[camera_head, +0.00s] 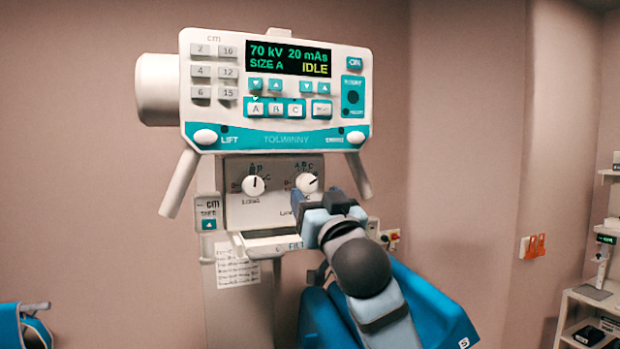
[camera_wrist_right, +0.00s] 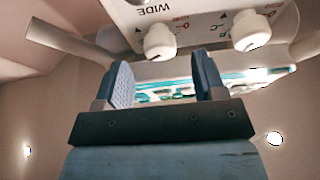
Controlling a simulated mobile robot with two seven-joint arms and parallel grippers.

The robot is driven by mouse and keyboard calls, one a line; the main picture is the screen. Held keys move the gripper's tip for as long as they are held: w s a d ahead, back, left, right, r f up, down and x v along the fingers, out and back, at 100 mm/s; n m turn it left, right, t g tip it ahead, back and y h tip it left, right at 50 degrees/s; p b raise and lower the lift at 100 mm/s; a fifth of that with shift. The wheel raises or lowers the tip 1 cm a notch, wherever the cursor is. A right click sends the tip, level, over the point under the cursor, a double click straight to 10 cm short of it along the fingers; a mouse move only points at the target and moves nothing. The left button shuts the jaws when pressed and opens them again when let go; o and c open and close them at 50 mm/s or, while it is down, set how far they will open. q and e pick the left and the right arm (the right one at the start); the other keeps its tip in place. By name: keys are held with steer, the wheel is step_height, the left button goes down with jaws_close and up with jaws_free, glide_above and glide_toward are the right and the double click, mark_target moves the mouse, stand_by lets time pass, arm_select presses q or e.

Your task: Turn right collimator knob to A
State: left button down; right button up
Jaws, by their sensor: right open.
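The right collimator knob (camera_head: 307,183) is a round white knob on the pale collimator panel below the control console. Its dark pointer mark looks tilted up and to the right, and letters A, B and C stand above it. In the right wrist view, which is upside down, this knob (camera_wrist_right: 160,42) lies beyond the gap between my fingers. My right gripper (camera_head: 316,196) is open and empty, just below and in front of the knob. Its two blue fingers (camera_wrist_right: 163,80) appear apart from the knob. My left gripper is not in view.
The left collimator knob (camera_head: 253,185) sits beside the right one, its pointer near upright; it also shows in the wrist view (camera_wrist_right: 250,32). The console (camera_head: 277,90) overhangs above, with slanted handles (camera_head: 179,184) on both sides. A white ledge (camera_head: 265,243) juts out below the panel.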

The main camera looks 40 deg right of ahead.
mark_target(309, 187)
steer(key=x, duration=0.2)
steer(key=shift+w+d+r+p, duration=0.1)
steer(key=shift+w+r+p, duration=0.05)
steer(key=shift+r+p, duration=0.15)
steer(key=shift+w+r, duration=0.1)
steer(key=shift+w, duration=0.1)
steer(key=shift+w+d, duration=0.1)
steer(key=shift+w, duration=0.15)
steer(key=c, duration=0.9)
